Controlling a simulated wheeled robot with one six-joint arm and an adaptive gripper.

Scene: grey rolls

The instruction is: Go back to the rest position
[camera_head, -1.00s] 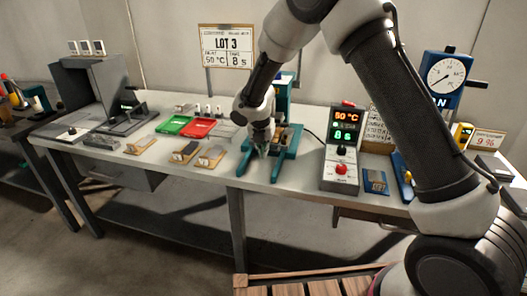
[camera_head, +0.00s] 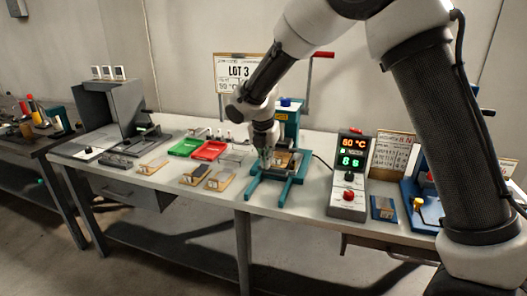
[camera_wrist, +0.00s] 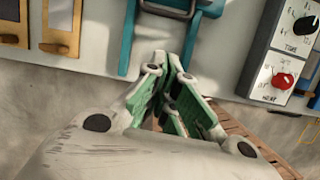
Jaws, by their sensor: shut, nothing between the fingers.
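My gripper (camera_head: 265,160) hangs from my bent arm at the front of the teal press (camera_head: 290,125), over the bench. In the wrist view its green-padded fingers (camera_wrist: 170,72) are together with nothing held between them. They point at the front edge of the bench, beside a leg of the teal press frame (camera_wrist: 127,45). In the head view my gripper partly hides the press. A small tan piece (camera_head: 283,160) shows at the press behind it.
The control box (camera_head: 348,180) with lit digits and a red knob stands right of the press. Tan-based pieces (camera_head: 196,174), a green tray (camera_head: 187,147) and a red tray (camera_head: 209,151) lie to the left. A LOT 3 sign (camera_head: 240,72) stands behind. Open floor lies in front.

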